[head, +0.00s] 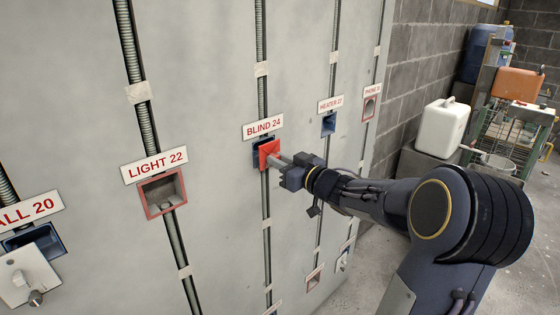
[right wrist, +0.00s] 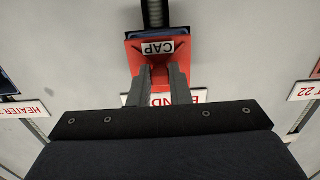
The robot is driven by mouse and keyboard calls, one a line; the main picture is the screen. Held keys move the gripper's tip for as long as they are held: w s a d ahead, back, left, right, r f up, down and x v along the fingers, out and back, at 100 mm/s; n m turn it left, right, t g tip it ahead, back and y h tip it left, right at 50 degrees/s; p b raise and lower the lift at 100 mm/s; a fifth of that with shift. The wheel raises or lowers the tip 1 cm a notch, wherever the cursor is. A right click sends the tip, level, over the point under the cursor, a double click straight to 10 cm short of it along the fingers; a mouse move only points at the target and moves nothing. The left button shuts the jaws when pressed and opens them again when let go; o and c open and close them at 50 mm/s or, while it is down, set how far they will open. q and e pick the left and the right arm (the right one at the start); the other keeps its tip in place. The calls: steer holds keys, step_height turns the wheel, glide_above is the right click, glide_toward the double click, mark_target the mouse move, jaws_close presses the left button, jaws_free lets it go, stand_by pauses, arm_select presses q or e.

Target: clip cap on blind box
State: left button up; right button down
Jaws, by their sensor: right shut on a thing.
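The blind box is a blue wall box (head: 257,158) under the sign BLIND 24 (head: 263,127) on the grey wall. My right gripper (head: 279,159) is shut on the red cap (head: 269,149), which is in front of the box and covers much of it. In the right wrist view the red cap (right wrist: 178,58) carries a CAP label and is between the fingers (right wrist: 160,74). A blue corner of the box (right wrist: 137,37) shows past the cap's edge, so the cap looks not squarely over it. I cannot tell whether they touch. My left gripper is not in view.
The red light box (head: 163,193) and a box with a metal plate (head: 24,274) are to the left. The blue heater box (head: 328,124) and red phone box (head: 369,108) are to the right. Ribbed conduits (head: 262,95) run vertically. A white canister (head: 442,127) stands back right.

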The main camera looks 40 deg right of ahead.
steer(key=shift+w+a, duration=0.1)
steer(key=shift+w, duration=0.8)
stand_by(0.4)
steer(key=shift+r, duration=0.1)
stand_by(0.6)
steer(key=c, duration=1.4)
jaws_free()
steer(key=shift+w, duration=0.15)
steer(key=shift+o, duration=0.6)
steer(key=shift+o, duration=0.4)
steer(key=shift+o, duration=0.8)
steer(key=s+p, duration=0.1)
steer(key=s, duration=0.6)
steer(key=shift+d, duration=0.35)
